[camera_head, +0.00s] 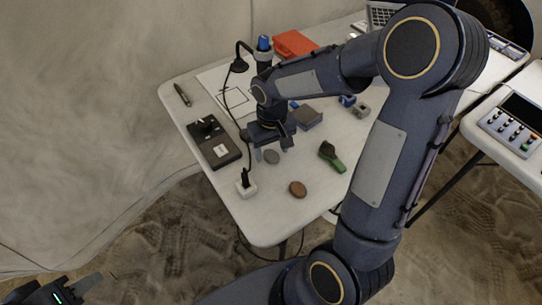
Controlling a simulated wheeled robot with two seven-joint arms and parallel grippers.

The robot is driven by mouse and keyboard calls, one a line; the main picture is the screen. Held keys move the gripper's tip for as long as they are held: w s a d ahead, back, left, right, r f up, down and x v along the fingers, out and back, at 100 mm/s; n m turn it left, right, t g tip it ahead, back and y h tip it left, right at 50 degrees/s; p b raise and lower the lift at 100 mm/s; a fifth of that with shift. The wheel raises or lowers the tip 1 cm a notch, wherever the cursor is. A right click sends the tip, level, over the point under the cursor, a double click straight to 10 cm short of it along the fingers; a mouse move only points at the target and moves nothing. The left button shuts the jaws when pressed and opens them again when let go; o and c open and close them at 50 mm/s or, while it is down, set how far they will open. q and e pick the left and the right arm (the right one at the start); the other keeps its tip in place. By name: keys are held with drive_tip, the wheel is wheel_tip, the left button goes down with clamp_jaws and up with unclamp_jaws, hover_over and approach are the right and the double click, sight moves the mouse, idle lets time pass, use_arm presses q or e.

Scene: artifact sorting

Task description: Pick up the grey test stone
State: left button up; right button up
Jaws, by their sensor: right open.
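The grey test stone (271,157) is a small, flat, rounded grey piece lying on the white table (262,222). My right gripper (273,149) comes down over the table with its fingers open. The stone shows just below and between the fingertips, and I cannot tell whether they touch it. My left gripper (78,289) is only partly in view at the bottom left corner, well away from the table. Its jaw opening cannot be made out.
A dark panel (214,142) is to the left. A grey block (307,118) sits behind right. The table's front end is clear.

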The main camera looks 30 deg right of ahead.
drive_tip(key=shift+f, duration=0.55)
drive_tip(key=c, duration=1.1)
drive_tip(key=shift+r, duration=0.15)
